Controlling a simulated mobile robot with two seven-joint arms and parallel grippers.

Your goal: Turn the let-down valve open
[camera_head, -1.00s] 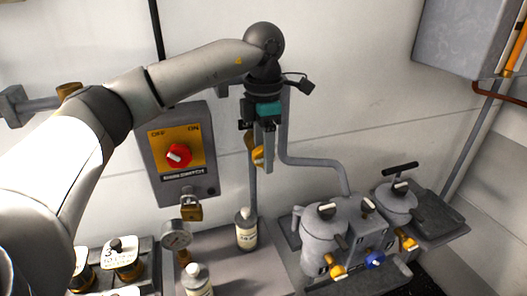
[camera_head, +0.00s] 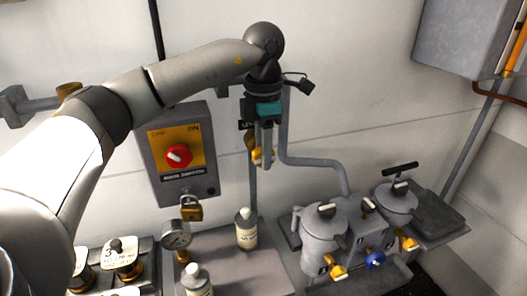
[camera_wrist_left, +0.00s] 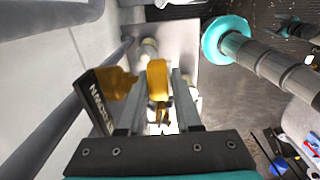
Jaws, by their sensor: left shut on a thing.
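The let-down valve's yellow handle (camera_head: 257,155) is on the pipe against the wall, right of the switch box. In the left wrist view the yellow handle (camera_wrist_left: 158,80) stands between the two fingers, beside a yellow valve body (camera_wrist_left: 115,80) and a dark tag ending in "DOWN" (camera_wrist_left: 100,105). My left gripper (camera_head: 265,152) points down and is shut on the handle; its fingers partly hide the valve in the head view. My right gripper does not show.
A switch box (camera_head: 180,182) with a red knob and padlock hangs left of the valve. Below are a pressure gauge (camera_head: 176,234), bottles (camera_head: 246,230) and a grey pot with yellow and blue taps (camera_head: 322,235). A bent pipe (camera_head: 310,162) runs close to the gripper.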

